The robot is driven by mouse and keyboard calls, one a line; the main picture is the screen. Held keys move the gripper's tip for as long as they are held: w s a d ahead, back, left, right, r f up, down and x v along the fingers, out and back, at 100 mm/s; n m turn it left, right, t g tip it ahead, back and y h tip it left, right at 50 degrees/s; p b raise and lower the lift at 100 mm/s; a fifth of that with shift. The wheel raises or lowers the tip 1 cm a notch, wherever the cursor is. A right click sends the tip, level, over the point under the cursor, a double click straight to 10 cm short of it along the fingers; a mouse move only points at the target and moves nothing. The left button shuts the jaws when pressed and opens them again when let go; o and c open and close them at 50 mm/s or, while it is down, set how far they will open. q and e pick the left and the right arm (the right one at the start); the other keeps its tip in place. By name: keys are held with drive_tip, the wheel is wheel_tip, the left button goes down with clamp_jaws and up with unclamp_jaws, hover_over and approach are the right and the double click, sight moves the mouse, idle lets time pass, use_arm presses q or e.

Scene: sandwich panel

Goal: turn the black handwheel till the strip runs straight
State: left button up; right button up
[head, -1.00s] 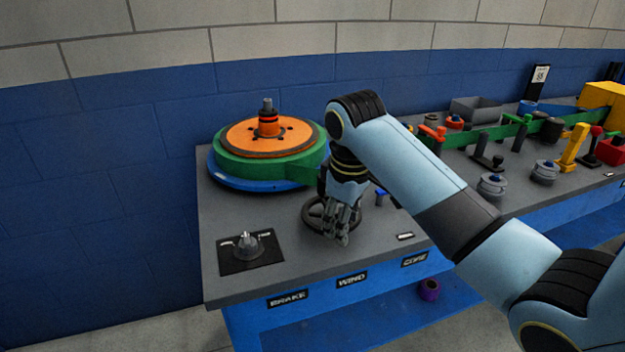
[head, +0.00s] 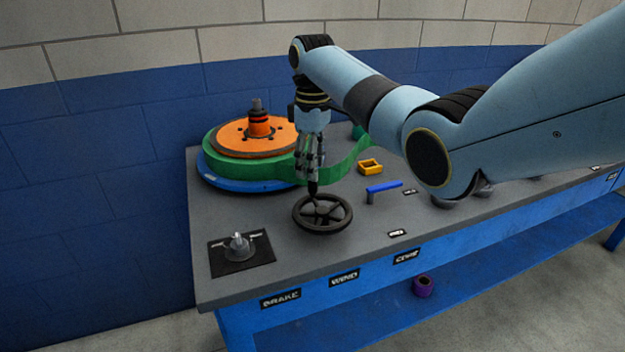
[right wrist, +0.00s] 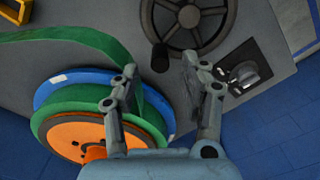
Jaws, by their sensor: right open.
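The black handwheel (head: 322,226) lies flat near the bench's front edge. It also shows at the top of the right wrist view (right wrist: 222,25), with its upright black crank knob (right wrist: 160,57). My right gripper (head: 312,180) points down at the wheel's far rim, at the knob. In the right wrist view the gripper (right wrist: 160,70) is open, and the knob shows between its fingertips without visible contact. The green strip (head: 345,168) leaves the green and orange reel (head: 245,137) and bends away in a curve behind my arm. My left gripper is out of view.
A brake knob (head: 238,247) on a black plate sits left of the wheel. A blue handle (head: 384,188) and a yellow bracket (head: 370,167) stand to its right. A purple ring (head: 422,286) lies on the lower shelf.

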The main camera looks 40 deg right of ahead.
sight(313, 192)
drive_tip(key=shift+f, duration=2.3)
clamp_jaws()
